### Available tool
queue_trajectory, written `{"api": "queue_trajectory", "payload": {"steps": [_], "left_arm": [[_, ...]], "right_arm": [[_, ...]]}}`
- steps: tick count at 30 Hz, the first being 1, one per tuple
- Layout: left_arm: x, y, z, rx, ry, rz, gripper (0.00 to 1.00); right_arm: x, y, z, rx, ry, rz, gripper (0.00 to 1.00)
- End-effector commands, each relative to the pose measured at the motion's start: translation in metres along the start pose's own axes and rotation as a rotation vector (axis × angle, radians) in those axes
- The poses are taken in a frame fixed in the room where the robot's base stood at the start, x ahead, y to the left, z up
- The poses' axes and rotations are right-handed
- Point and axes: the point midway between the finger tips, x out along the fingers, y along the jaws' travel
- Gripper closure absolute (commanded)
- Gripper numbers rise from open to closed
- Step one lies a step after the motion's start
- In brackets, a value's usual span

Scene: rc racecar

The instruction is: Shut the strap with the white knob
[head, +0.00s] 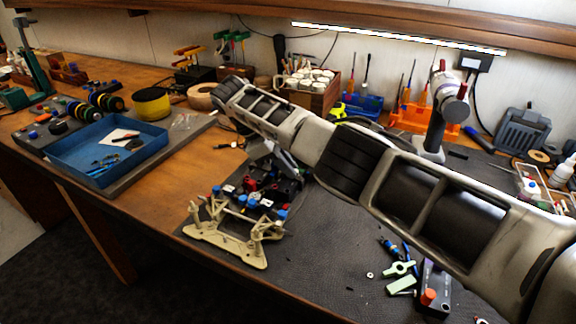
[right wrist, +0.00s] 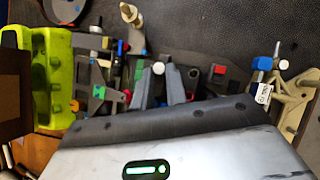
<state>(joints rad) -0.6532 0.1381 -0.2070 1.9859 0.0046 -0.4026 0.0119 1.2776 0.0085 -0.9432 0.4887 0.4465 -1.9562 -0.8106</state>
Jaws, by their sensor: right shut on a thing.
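The RC racecar chassis (head: 262,190) sits on a beige stand (head: 225,247) near the table's front edge. It carries dark, red and blue parts. My right arm reaches across from the right, and my right gripper (head: 274,162) points down at the chassis, its fingertips hard to make out there. In the right wrist view the two grey fingers (right wrist: 160,86) are closed in around a small white knob (right wrist: 158,68) between their tips. The strap under the knob is mostly hidden by the fingers, so its angle cannot be told. My left gripper is not in view.
A blue tray (head: 72,160) stands to the left on a grey board. Loose small parts and a grey box with an orange knob (head: 430,297) lie at the front right. A lime-green object (right wrist: 45,75) is near the gripper in the wrist view. Tool racks line the back.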

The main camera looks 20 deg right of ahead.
Motion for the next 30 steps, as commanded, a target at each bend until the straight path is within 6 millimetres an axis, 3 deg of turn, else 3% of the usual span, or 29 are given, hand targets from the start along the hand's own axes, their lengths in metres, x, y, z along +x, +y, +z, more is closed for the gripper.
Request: {"api": "queue_trajectory", "payload": {"steps": [17,18,20,30], "left_arm": [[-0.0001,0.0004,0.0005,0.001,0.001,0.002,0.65],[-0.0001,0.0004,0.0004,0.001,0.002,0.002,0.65],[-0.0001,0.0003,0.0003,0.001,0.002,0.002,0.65],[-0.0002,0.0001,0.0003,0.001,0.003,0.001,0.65]], "right_arm": [[0.0043,-0.0021,-0.0026,-0.008,-0.017,-0.016,1.00],[0.0044,-0.0022,-0.0026,-0.008,-0.017,-0.016,0.83],[0.0044,-0.0021,-0.0025,-0.008,-0.017,-0.016,0.67],[0.0026,-0.0003,-0.0014,-0.005,-0.016,-0.009,0.64]]}}
